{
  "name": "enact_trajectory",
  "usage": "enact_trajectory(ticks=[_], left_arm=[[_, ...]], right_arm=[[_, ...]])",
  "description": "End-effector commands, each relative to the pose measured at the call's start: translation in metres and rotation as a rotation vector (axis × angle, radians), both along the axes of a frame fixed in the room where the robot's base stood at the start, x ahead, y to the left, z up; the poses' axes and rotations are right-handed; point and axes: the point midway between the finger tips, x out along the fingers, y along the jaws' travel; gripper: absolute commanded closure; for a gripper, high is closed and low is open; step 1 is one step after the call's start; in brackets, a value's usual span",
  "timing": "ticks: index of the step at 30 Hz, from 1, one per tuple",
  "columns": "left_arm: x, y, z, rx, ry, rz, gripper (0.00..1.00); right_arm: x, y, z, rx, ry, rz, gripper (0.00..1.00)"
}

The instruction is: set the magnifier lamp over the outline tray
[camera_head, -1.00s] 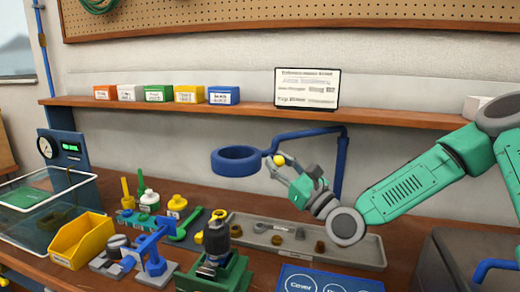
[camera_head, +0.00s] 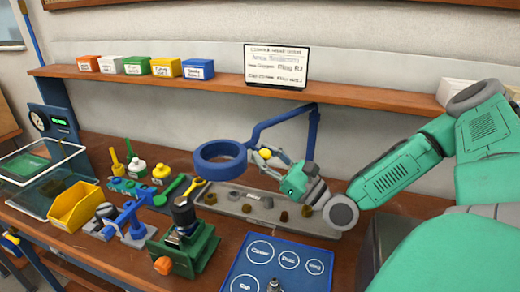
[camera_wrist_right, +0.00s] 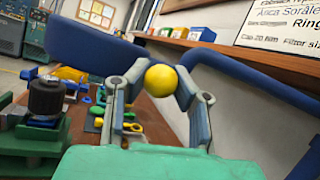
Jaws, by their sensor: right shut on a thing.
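The magnifier lamp is a blue ring head (camera_head: 220,161) on a jointed blue arm (camera_head: 283,120) with a post at the back of the bench. A yellow knob (camera_head: 265,153) sits beside the ring; it also shows in the right wrist view (camera_wrist_right: 161,78). My right gripper (camera_head: 267,157) is shut on this knob, its fingers on either side. The blue outline tray (camera_head: 236,268) lies at the front of the bench, with white circles labelled Cover, Disc, Ring and Cap. The ring hangs behind and left of it, above the grey parts tray. My left gripper is out of view.
A long grey tray (camera_head: 325,229) with small parts lies under the lamp. A green vise (camera_head: 198,256) holding a dark regulator (camera_head: 184,214) stands left of the outline tray. A yellow bin (camera_head: 76,206) is further left. A shelf (camera_head: 367,100) runs along the wall.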

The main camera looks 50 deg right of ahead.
Motion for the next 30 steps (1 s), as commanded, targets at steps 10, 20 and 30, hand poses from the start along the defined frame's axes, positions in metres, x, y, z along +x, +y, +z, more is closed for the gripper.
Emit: enact_trajectory(ticks=[10, 20, 30], left_arm=[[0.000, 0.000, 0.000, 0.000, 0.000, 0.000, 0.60], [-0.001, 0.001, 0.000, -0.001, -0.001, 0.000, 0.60], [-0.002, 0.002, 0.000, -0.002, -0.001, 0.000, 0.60]], right_arm=[[0.000, -0.002, 0.001, 0.000, -0.007, 0.000, 0.66], [0.000, -0.001, 0.001, 0.001, -0.004, 0.002, 0.66], [0.001, 0.000, 0.031, -0.007, -0.005, 0.005, 0.66]])
